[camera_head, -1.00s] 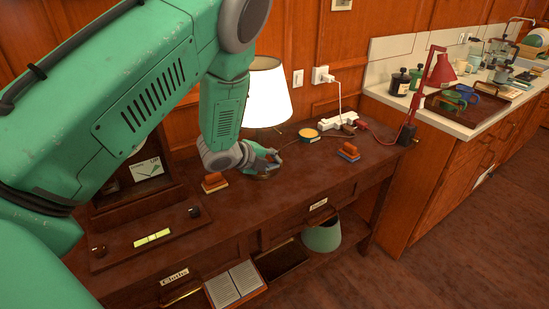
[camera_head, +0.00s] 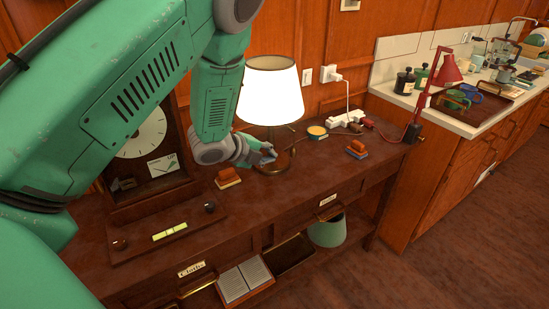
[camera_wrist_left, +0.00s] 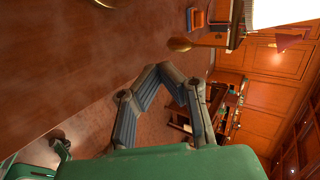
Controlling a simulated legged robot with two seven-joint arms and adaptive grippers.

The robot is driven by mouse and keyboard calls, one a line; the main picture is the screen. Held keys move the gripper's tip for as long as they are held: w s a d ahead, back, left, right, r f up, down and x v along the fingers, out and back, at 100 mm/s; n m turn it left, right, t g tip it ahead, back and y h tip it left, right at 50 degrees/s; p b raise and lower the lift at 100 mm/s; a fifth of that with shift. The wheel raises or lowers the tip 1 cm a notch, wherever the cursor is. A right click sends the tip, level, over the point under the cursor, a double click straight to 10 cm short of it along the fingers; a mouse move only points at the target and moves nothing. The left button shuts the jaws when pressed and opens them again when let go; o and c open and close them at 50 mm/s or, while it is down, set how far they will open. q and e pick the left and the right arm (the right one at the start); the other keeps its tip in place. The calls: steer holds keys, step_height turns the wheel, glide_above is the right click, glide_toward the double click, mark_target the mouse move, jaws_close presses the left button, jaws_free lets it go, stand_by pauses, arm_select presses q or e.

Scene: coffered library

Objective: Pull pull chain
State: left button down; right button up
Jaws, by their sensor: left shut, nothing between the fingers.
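The lit table lamp (camera_head: 271,92) with a white shade stands on the dark wooden desk, its brass base (camera_head: 286,166) partly behind my left gripper. I cannot make out a pull chain; any chain under the shade is hidden or too small to tell. My left gripper (camera_head: 270,155) is shut and empty, low beside the lamp stand, below the shade and just above the desk. In the left wrist view its two fingers (camera_wrist_left: 166,70) meet at the tips with nothing between them, and the glowing shade (camera_wrist_left: 282,12) is at the top right. My right gripper is not in view.
A clock (camera_head: 142,135) stands left of the lamp, partly behind my arm. Orange-topped blocks (camera_head: 227,177) and (camera_head: 356,149), a round tin (camera_head: 317,132) and a white power strip (camera_head: 345,120) are on the desk. A red lamp (camera_head: 446,70) is at right.

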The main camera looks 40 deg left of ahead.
arm_select(q)
steer(key=v, duration=0.6)
steer(key=shift+s+r, duration=0.2)
steer(key=shift+s, duration=0.1)
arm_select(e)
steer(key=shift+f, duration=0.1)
arm_select(q)
steer(key=shift+d, duration=0.2)
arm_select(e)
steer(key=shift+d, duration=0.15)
